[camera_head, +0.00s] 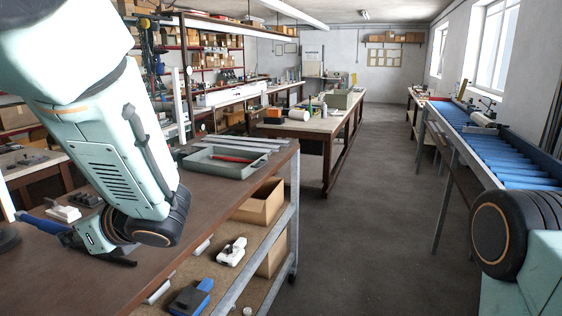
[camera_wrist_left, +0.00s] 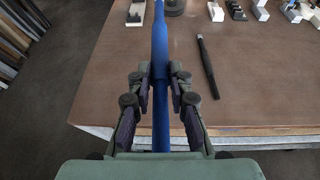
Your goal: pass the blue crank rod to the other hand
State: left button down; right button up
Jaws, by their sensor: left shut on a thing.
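The blue crank rod (camera_wrist_left: 160,45) runs lengthwise up the middle of the left wrist view, between the two fingers of my left gripper (camera_wrist_left: 160,82). The fingers are shut on it from both sides. In the head view a short blue length of the rod (camera_head: 40,222) sticks out to the left of my left gripper (camera_head: 72,238), low over the brown bench top (camera_head: 130,231). The rest of the rod is hidden there by the gripper and arm. My right gripper is out of view; only part of my right arm shows at the lower right.
A black bar-like tool (camera_wrist_left: 207,68) lies on the bench right of the rod. Small white-and-grey pieces (camera_head: 62,212) sit near the gripper. A grey tray (camera_head: 205,170) with a red item stands at the bench's far end. The floor (camera_head: 370,220) to the right is clear.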

pick_arm(q)
jog(key=shift+a+f, duration=0.25)
jog(key=shift+f, duration=0.1)
jog(key=s+d+f+n+g+h, duration=0.2)
jog(key=s+d+f+n+g, duration=0.1)
jog(key=s+f+n+g, duration=0.3)
jog(key=s+d+f+n+g+h, duration=0.1)
jog(key=s+d+f+n+g, duration=0.2)
jog(key=s+f+n+g, duration=0.35)
jog(key=s+d+f+n+g+h, duration=0.2)
jog(key=d+n+h, duration=0.3)
jog(key=d+h, duration=0.15)
jog(key=s+d+f+n+g+h, duration=0.1)
jog(key=d+n+g+h, duration=0.1)
jog(key=d+n+h, duration=0.45)
jog(key=w+d+r+n+t+h, duration=0.3)
jog(key=w+d+n+t+h, duration=0.25)
jog(key=n+t+h, duration=0.65)
jog(key=w+a+f+n+t+y, duration=0.2)
jog(key=w+a+n+t+y, duration=0.3)
jog(key=n+t, duration=0.45)
notch_tip(320, 180, down, 21)
jog(key=w+h+b, duration=0.1)
jog(key=b, duration=1.9)
jog(key=shift+w+d+r, duration=0.15)
jog(key=shift+d+r, duration=0.05)
jog(key=shift+d, duration=0.15)
